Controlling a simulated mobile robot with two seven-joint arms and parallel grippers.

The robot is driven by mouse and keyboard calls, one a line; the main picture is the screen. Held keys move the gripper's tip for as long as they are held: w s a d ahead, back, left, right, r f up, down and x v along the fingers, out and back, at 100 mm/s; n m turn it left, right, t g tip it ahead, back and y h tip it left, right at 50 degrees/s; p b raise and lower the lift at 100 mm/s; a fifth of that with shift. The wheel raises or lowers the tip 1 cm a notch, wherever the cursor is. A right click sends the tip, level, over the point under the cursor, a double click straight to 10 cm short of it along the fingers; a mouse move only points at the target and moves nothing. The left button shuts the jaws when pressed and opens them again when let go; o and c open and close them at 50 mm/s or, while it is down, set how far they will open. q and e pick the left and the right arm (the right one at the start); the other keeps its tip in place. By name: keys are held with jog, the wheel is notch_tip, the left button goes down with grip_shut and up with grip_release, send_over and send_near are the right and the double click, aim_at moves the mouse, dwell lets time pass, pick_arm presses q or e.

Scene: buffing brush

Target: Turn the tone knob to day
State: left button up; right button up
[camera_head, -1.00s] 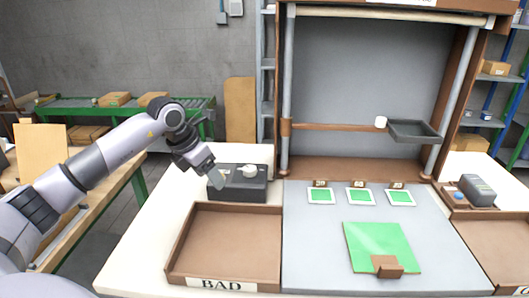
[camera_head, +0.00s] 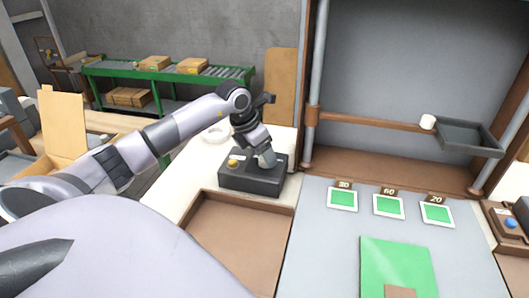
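A dark control box (camera_head: 252,177) stands on the white table behind the brown tray. A small yellow part (camera_head: 233,162) shows on the left of its top. My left gripper (camera_head: 266,160) points down over the right part of the box's top, at the place of the pale knob. The gripper hides the knob, and I cannot tell whether its fingers are open or shut on it. No day mark can be read. My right gripper is not in view.
The brown tray (camera_head: 205,208) lies in front of the box. A grey mat with green cards (camera_head: 388,206) and a green board (camera_head: 385,262) is to the right. A frame post (camera_head: 313,120) stands right of my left gripper, and a dark shelf tray (camera_head: 468,137) hangs further right.

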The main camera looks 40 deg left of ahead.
pick_arm(q)
jog(key=shift+x, duration=0.8)
jog(key=c, duration=1.1)
jog(key=shift+o, duration=0.2)
jog(key=shift+a+m+h+b, duration=0.1)
jog(key=shift+m+h+b, duration=0.2)
jog(key=shift+m+b, duration=0.45)
jog(key=m+h, duration=0.1)
jog(key=m, duration=0.1)
jog(key=shift+w+a+m+g+b, duration=0.1)
jog(key=shift+m+g+b, duration=0.2)
jog(key=shift+m+b, duration=0.1)
jog(key=m, duration=0.2)
jog(key=m+g+h+b, duration=0.1)
jog(key=m, duration=0.2)
jog(key=shift+w+r+g+h, duration=0.1)
jog(key=shift+g+h, duration=0.2)
jog(key=shift+m, duration=0.35)
